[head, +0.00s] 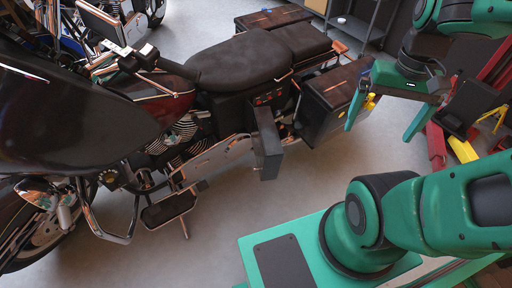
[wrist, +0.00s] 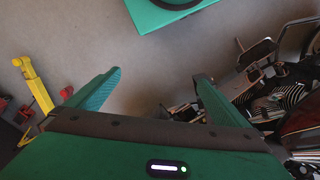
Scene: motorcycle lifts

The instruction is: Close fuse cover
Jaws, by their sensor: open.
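The fuse cover (head: 267,143) is a dark panel on the side of the motorcycle, below the seat. In the head view it stands swung out from the bike's side, and red fuses (head: 268,97) show in the uncovered bay above it. My gripper (head: 383,125) is to the right of the cover, in front of the rear side case, apart from the cover. Its two green fingers are spread with nothing between them; they also show in the wrist view (wrist: 158,76). I cannot clearly pick out the cover in the wrist view.
The motorcycle seat (head: 240,62) and rear side case (head: 335,95) lie above and right of the cover. A footboard (head: 168,208) juts out at lower left. Red and yellow stands (head: 462,148) are at the right. Grey floor (head: 235,195) is clear beside the bike.

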